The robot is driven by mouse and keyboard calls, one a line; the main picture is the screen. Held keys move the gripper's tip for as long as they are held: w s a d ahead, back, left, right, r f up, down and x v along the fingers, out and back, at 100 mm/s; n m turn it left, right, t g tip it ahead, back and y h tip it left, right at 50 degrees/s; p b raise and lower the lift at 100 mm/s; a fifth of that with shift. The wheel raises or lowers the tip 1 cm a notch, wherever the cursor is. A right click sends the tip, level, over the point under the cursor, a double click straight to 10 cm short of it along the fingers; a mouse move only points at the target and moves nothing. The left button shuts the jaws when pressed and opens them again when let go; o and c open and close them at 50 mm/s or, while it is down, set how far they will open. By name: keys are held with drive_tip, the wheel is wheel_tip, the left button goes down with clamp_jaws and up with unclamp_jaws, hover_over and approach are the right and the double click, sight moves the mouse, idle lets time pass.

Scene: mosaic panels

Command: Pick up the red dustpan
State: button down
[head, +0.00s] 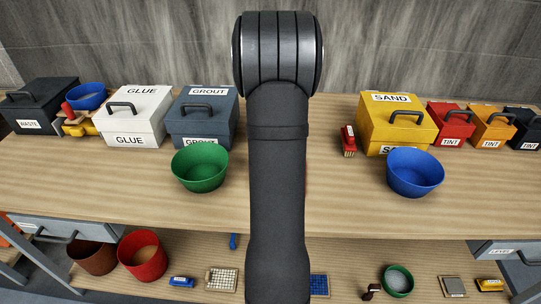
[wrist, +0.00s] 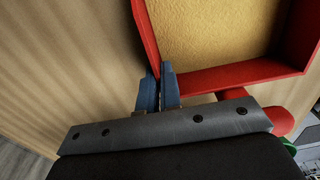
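The red dustpan (wrist: 240,75) fills the upper right of the wrist view. It has red walls around a grainy yellow surface. A rounded red part (wrist: 281,121), seemingly its handle, shows at the lower right. My gripper (wrist: 158,86) is at the dustpan's near left corner. Its two blue fingers stand close together, one on each side of the thin red wall, and look closed on it. In the head view my arm hides my gripper and nearly all of the dustpan; only a sliver of red shows at the arm's right edge.
A green bowl (head: 200,168) stands left of my arm and a blue bowl (head: 415,173) to the right. A red brush (head: 348,141) stands beside the yellow SAND box (head: 397,122). GLUE (head: 125,117) and GROUT (head: 203,115) boxes stand at the back left.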

wheel_tip(320, 180, up, 4)
drive_tip(key=shift+f, duration=0.1)
drive_tip(key=s+d+r, duration=0.5)
drive_tip(key=d+r, duration=0.1)
drive_tip(key=d, duration=0.3)
drive_tip(key=w+a+r, duration=0.2)
drive_tip(key=w+a, duration=0.2)
drive_tip(key=a, duration=0.6)
drive_tip(key=w+a+r, duration=0.1)
drive_tip(key=w+a, duration=0.2)
drive_tip(key=a, duration=0.7)
drive_tip(key=s+a+r, duration=0.1)
drive_tip(key=s+a, duration=0.2)
drive_tip(key=a, duration=1.9)
drive_tip(key=s+d+t+y, duration=0.1)
drive_tip(key=d+y, duration=1.5)
drive_tip(key=y, duration=0.6)
drive_tip(key=shift+d+r, duration=0.15)
drive_tip(key=shift+r, duration=0.25)
